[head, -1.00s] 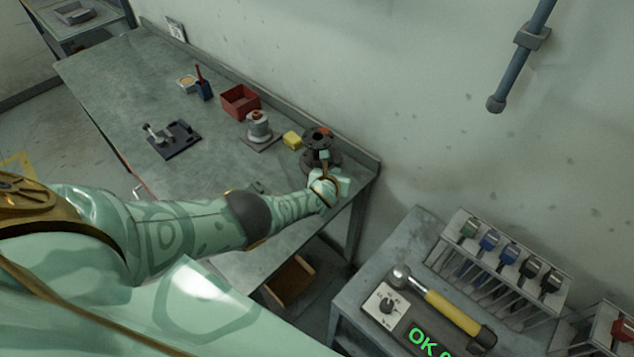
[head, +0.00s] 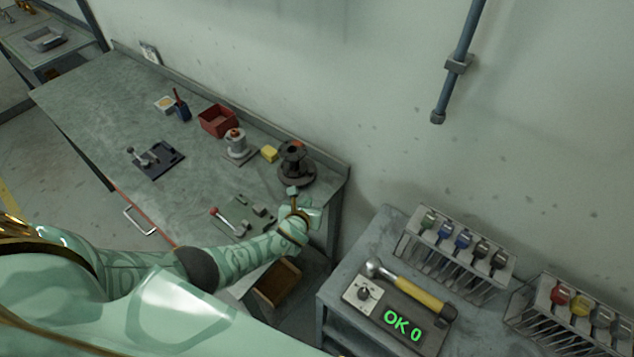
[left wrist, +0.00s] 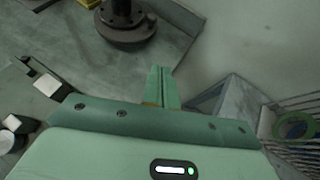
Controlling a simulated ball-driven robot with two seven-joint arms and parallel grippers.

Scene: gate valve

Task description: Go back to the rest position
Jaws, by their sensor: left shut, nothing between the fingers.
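My left gripper (head: 293,191) is at the right end of the long workbench, just in front of the dark gate valve (head: 294,165). It is apart from the valve, with bench top showing between them in the left wrist view. In that view its fingers (left wrist: 161,73) are together with nothing between them, and the valve's round base flange (left wrist: 127,28) stands beyond them at the top. The valve is upright near the bench's back right corner. My right gripper is not in view.
The workbench (head: 90,95) also holds a red bin (head: 217,120), a yellow block (head: 269,153), a grey-white fitting (head: 236,145) and a red-knobbed lever (head: 228,221).

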